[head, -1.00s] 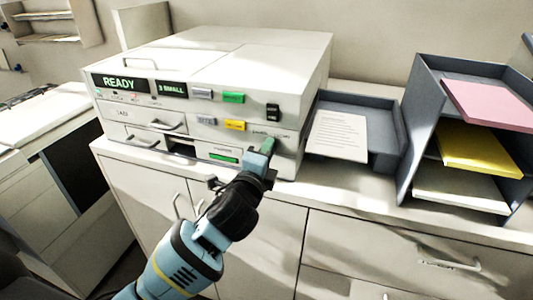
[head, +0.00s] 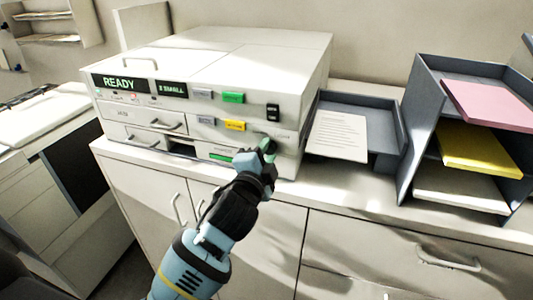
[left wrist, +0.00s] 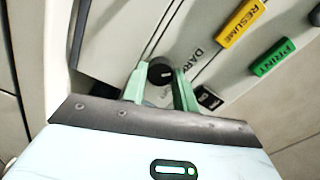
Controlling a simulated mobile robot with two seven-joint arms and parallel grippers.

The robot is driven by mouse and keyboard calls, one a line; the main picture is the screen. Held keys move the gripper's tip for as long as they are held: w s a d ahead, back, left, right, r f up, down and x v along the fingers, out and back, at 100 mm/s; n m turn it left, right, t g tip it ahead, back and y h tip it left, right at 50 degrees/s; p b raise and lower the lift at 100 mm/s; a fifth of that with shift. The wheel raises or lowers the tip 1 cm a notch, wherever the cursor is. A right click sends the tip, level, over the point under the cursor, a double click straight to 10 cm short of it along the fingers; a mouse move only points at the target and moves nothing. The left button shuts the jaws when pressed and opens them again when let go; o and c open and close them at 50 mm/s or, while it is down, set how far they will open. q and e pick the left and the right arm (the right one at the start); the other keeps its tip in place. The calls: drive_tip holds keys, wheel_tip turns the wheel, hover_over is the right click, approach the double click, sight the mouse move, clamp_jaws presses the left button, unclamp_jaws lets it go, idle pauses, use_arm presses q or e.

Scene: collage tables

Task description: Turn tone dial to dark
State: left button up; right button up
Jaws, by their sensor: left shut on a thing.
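The white copier (head: 250,50) stands on a cabinet, and its display (head: 118,84) reads READY. The black round tone dial (left wrist: 160,70) shows in the left wrist view, with a pale mark on its face and the lettering DARK (left wrist: 195,57) beside it. My left gripper (head: 268,150) is at the lower right of the copier's front. Its green fingers (left wrist: 160,86) are shut on the dial, one on each side. In the head view the gripper hides the dial. My right gripper is not in view.
A yellow RESUME button (left wrist: 241,24) and a green PRINT button (left wrist: 272,58) are close to the dial. A grey tray (head: 384,150) with a printed sheet (head: 338,136) lies right of the copier. A tiered paper rack (head: 425,85) stands further right.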

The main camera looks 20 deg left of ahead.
use_arm(q)
drive_tip(key=o, duration=1)
drive_tip(key=shift+s, duration=0.15)
drive_tip(key=shift+s+a, duration=0.15)
drive_tip(key=shift+s, duration=3.65)
drive_tip(key=s+f+n+g+h, duration=0.1)
drive_tip(key=s+f+n+g, duration=0.2)
drive_tip(key=f, duration=1.1)
drive_tip(key=s+a+f+n+g, duration=0.1)
drive_tip(key=s+f+n+g, duration=0.1)
drive_tip(key=s+f, duration=0.5)
drive_tip(key=s+a+f+n+g, duration=0.1)
drive_tip(key=s+f+n, duration=0.3)
drive_tip(key=s+f, duration=0.4)
drive_tip(key=s+a+f+n+g, duration=0.2)
drive_tip(key=s+f+n, duration=0.1)
drive_tip(key=s+f, duration=0.5)
drive_tip(key=shift+a+f+n+g, duration=0.3)
drive_tip(key=shift+a+f, duration=0.1)
drive_tip(key=shift+f, duration=0.15)
